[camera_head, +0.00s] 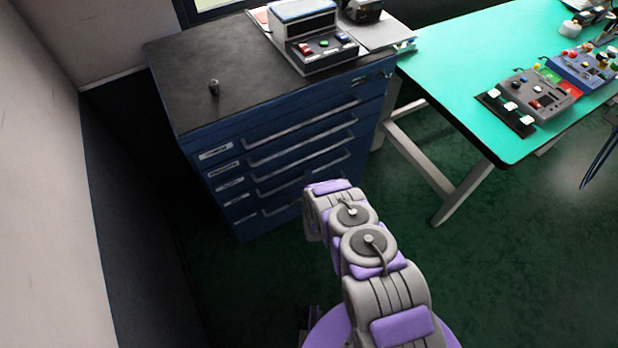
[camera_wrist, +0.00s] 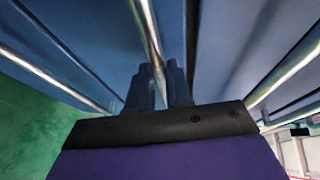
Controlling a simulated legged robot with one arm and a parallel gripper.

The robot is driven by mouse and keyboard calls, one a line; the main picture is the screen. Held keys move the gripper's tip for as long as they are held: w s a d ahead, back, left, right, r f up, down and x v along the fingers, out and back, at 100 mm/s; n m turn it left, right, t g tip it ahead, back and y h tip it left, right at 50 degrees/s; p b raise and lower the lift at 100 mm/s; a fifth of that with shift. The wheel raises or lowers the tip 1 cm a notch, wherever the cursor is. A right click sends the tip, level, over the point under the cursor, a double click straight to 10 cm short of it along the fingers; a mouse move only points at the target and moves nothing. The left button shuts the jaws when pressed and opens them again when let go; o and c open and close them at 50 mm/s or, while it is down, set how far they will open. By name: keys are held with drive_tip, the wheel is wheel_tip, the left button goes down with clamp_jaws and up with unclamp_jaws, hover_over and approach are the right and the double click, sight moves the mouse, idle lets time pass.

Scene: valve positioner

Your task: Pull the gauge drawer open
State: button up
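A dark blue cabinet (camera_head: 213,178) stands ahead with a stack of several drawers, all flush in the head view. Each drawer has a long silver bar handle (camera_head: 300,122) and a small label (camera_head: 216,151) at its left; the lettering is too small to read, so I cannot tell which is the gauge drawer. My arm reaches toward the lower drawer fronts, and its end is hidden there in the head view. In the wrist view my gripper (camera_wrist: 160,75) has its dark fingers close together on both sides of a silver bar handle (camera_wrist: 147,30), seemingly closed on it.
The cabinet's black top (camera_head: 185,60) holds a small dark knob (camera_head: 214,87) and a grey box with buttons (camera_head: 315,38). A teal table (camera_head: 455,65) with control boxes stands at the right. A wall (camera_head: 45,150) borders the left. Green floor (camera_head: 510,230) is open at right.

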clamp_jaws()
drive_tip(key=shift+s+d+f, duration=0.1)
drive_tip(key=shift+s, duration=0.05)
